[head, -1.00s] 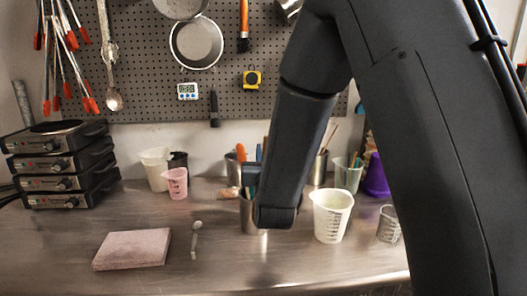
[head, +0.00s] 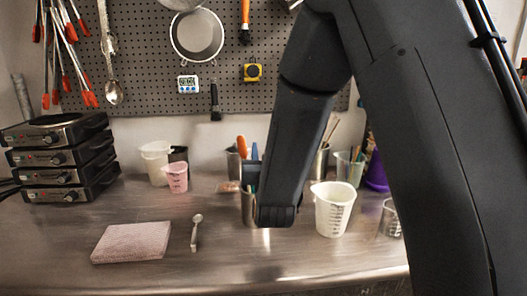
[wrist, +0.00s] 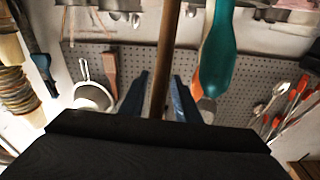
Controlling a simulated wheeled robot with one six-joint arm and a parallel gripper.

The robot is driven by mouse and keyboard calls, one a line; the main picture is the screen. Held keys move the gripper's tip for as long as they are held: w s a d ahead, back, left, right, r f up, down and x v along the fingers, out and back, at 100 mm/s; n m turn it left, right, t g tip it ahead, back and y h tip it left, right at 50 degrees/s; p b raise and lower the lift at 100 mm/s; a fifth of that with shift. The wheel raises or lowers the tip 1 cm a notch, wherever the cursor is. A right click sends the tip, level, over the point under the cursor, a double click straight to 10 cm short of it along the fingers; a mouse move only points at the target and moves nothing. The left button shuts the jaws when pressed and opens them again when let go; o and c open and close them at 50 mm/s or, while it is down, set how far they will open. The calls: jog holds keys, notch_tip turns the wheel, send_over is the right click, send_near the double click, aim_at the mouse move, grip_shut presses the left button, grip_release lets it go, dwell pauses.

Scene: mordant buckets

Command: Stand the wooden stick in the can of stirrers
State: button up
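In the wrist view, the blue fingers of my gripper (wrist: 160,98) stand apart on either side of a wooden stick (wrist: 163,50). The stick runs from the top edge down between them. I cannot tell whether the fingers touch it. In the head view, my arm covers most of my gripper, with only blue parts beside the arm (head: 251,172) above a metal can (head: 248,208). Another metal can (head: 319,162) with thin wooden sticks (head: 331,128) stands behind and right of my arm. I cannot tell which is the can of stirrers. A teal and orange utensil (wrist: 217,45) is close right of the stick.
A white measuring jug (head: 333,210) and a small clear beaker (head: 390,219) stand right of my arm. A pink cloth block (head: 131,242) and a small spoon (head: 196,232) lie at left. Stacked hotplates (head: 62,165) stand far left. The front middle of the table is clear.

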jog(key=s, duration=0.2)
jog(key=s+b, duration=0.1)
jog(key=s, duration=0.2)
jog(key=s+f+b, duration=0.1)
jog(key=s, duration=0.1)
jog(key=shift+s, duration=0.35)
dwell(0.4)
